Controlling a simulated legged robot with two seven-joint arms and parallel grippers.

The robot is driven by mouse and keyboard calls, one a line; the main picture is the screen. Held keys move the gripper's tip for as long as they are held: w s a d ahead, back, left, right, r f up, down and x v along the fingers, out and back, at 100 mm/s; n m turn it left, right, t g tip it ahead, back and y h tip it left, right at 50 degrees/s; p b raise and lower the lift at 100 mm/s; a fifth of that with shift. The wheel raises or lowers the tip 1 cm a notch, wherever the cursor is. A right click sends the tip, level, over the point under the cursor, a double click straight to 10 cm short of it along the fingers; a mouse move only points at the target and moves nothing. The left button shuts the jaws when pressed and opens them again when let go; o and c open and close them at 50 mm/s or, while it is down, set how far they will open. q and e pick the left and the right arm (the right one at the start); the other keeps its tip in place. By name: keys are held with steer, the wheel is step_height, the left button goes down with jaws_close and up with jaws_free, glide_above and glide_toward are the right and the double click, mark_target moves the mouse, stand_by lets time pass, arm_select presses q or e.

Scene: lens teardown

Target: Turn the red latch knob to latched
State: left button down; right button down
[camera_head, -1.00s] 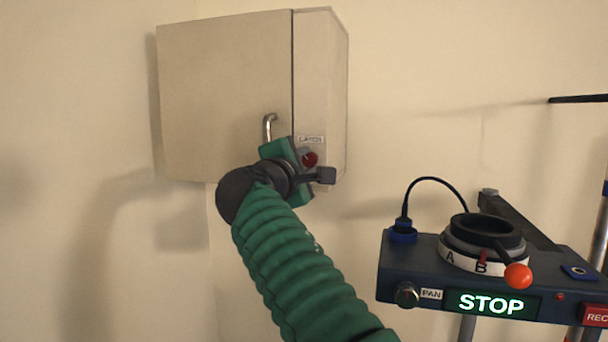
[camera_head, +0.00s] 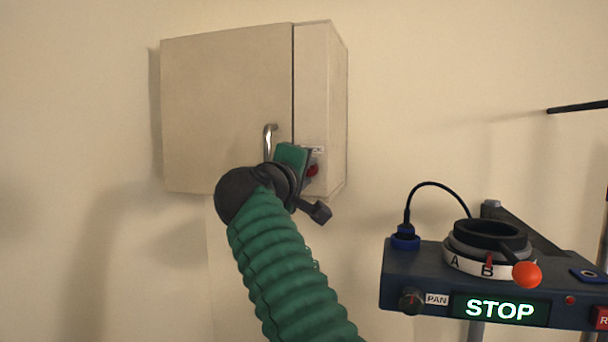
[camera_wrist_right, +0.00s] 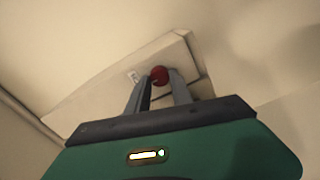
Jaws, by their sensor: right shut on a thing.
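The red latch knob (camera_head: 312,170) is on the front of the beige wall cabinet (camera_head: 225,105), on the narrow panel right of the door, below a small label. My right gripper (camera_wrist_right: 160,80) is at the knob, with its two fingers on either side of it and shut on it. The knob also shows between the fingertips in the right wrist view (camera_wrist_right: 159,75). In the head view my right wrist covers part of the knob and the fingers are hidden. My left gripper is not in view.
The cabinet door looks closed and has a metal handle (camera_head: 267,140) just left of my wrist. At the lower right stands a dark blue console (camera_head: 420,275) with a ring dial, an orange ball lever (camera_head: 526,274) and a lit STOP sign.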

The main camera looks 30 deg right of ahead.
stand_by(0.4)
steer(key=c, duration=1.5)
jaws_free()
steer(key=shift+f, duration=0.1)
steer(key=o, duration=0.4)
steer(key=shift+w+d, duration=0.15)
steer(key=shift+w, duration=0.05)
steer(key=b+v, duration=0.6)
steer(key=v, duration=1.1)
steer(key=shift+f, duration=0.1)
steer(key=shift+d, duration=0.1)
